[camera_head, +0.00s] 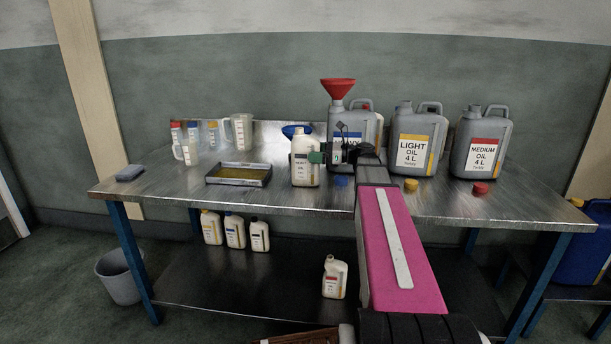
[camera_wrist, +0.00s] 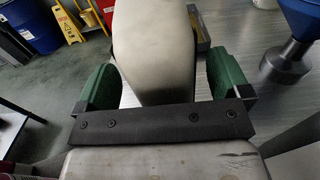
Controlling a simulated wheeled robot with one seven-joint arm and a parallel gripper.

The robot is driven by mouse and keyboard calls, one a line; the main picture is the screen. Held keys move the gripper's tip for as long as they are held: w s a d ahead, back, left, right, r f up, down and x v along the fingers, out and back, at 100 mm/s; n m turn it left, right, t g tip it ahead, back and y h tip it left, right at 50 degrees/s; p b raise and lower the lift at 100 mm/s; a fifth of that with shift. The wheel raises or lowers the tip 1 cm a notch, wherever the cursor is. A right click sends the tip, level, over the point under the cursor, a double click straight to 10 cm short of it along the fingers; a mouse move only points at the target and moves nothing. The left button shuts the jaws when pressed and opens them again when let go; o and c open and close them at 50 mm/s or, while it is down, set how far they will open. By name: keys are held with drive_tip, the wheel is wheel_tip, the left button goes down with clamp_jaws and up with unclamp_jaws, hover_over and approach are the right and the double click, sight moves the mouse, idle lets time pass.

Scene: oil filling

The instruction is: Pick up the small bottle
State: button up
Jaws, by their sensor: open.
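The small white bottle (camera_head: 305,168) stands upright on the metal workbench (camera_head: 330,198), left of the large grey cans. My gripper (camera_head: 317,157) is at its right side in the head view, near mid-height. In the wrist view, the pale bottle (camera_wrist: 155,40) fills the space between the two green fingers of my gripper (camera_wrist: 161,80). The fingers are open on either side of it, with a small gap showing at the left finger. The bottle's label side and base are hidden in the wrist view.
Grey oil cans (camera_head: 417,145) stand behind and right, one bearing a red funnel (camera_head: 338,88). A blue funnel (camera_head: 292,131) is behind the bottle. A shallow oil tray (camera_head: 239,182) lies to the left. Loose caps (camera_head: 411,185) lie near the front.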

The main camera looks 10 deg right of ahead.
drive_tip(key=shift+x, duration=1)
drive_tip(key=c, duration=1.5)
